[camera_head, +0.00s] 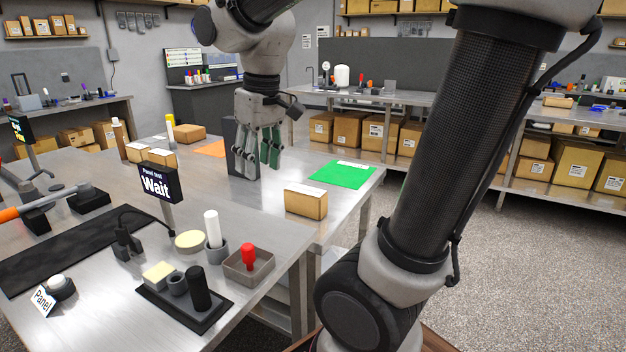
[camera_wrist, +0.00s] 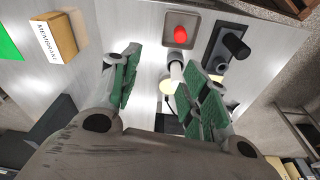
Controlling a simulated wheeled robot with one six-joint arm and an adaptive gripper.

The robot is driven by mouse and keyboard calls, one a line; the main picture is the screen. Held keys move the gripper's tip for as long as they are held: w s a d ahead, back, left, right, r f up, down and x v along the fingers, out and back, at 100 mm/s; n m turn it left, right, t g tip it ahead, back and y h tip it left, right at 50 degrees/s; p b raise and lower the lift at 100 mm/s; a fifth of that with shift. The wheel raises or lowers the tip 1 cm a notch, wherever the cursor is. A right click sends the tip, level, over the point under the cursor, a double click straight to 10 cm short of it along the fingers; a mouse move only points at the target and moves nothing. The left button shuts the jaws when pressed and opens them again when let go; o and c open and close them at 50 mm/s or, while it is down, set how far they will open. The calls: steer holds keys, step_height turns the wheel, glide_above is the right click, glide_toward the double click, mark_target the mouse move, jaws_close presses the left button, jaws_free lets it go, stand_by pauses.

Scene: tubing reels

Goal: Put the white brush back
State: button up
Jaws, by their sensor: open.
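A white upright cylinder (camera_head: 212,226), which I take to be the white brush, stands in a grey cup (camera_head: 215,252) on the near bench. In the wrist view the white brush (camera_wrist: 176,70) shows end-on beyond my fingers, partly hidden by the right one. My gripper (camera_head: 257,165) hangs fingers down over the bench, farther back than the brush and apart from it. In the wrist view my gripper (camera_wrist: 160,60) has its green-padded fingers spread, with nothing held between them.
A grey tray with a red-handled tool (camera_head: 248,257) is right of the cup. A dark tray (camera_head: 215,315) holds a black cylinder, a grey ring and a yellow pad. A round yellow pad (camera_head: 189,241), a Wait sign (camera_head: 160,184) and a carton (camera_head: 305,203) stand nearby.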

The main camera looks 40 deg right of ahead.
steer(key=s+d+f+m+t, duration=0.2)
steer(key=s+d, duration=0.4)
steer(key=s, duration=0.5)
steer(key=shift+s+f, duration=0.15)
steer(key=shift+s, duration=0.05)
steer(key=shift+d, duration=0.1)
stand_by(0.5)
